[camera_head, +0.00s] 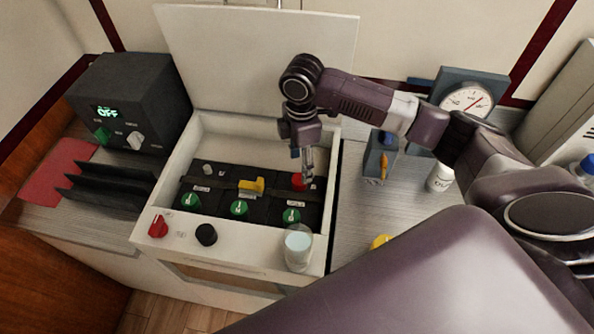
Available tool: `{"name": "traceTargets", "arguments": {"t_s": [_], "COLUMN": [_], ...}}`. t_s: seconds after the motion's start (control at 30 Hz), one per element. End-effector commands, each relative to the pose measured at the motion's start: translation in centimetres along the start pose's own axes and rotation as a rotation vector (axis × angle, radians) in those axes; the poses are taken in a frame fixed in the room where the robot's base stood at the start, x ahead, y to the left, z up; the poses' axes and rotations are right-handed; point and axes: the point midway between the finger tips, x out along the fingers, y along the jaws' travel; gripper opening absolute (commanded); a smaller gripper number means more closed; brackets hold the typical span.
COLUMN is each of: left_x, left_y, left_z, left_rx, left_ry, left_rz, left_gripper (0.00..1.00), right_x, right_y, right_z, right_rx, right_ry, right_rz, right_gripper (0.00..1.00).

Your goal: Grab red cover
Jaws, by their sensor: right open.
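A red cover (299,182) sits at the right end of the black breaker row (262,214), inside the open white box (215,125). My right gripper (308,172) points down over the right side of the box, close beside the red cover. Its fingers look narrow, open and empty; I cannot tell whether they touch the cover. A yellow cover (251,186) sits in the middle of the row, and a small grey piece (207,169) is at the left. My left gripper is out of view.
A glass (298,247) stands on the box's front ledge, with a red knob (158,227) and a black knob (206,235). The raised lid (260,55) stands behind. A dark device (130,100) is left; a gauge (467,99) and a white bottle (440,178) are right.

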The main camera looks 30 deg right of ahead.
Motion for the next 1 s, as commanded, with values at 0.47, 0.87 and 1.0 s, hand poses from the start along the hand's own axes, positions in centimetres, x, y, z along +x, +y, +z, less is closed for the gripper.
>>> {"name": "traceTargets", "arguments": {"t_s": [0.47,0.87,1.0], "left_x": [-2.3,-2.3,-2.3], "left_y": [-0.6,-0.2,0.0], "left_z": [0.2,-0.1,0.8], "left_rx": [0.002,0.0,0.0], "left_ry": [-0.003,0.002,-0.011], "left_rz": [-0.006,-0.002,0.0], "left_gripper": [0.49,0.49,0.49], "right_x": [6.1,6.6,6.6], "right_y": [0.1,0.1,0.1], "right_z": [-0.3,-0.3,-0.3], "right_rx": [0.0,-0.001,-0.001], "right_ry": [-0.002,-0.002,-0.002], "right_rz": [-0.002,0.001,0.001], "right_gripper": [0.52,0.41,0.26]}}
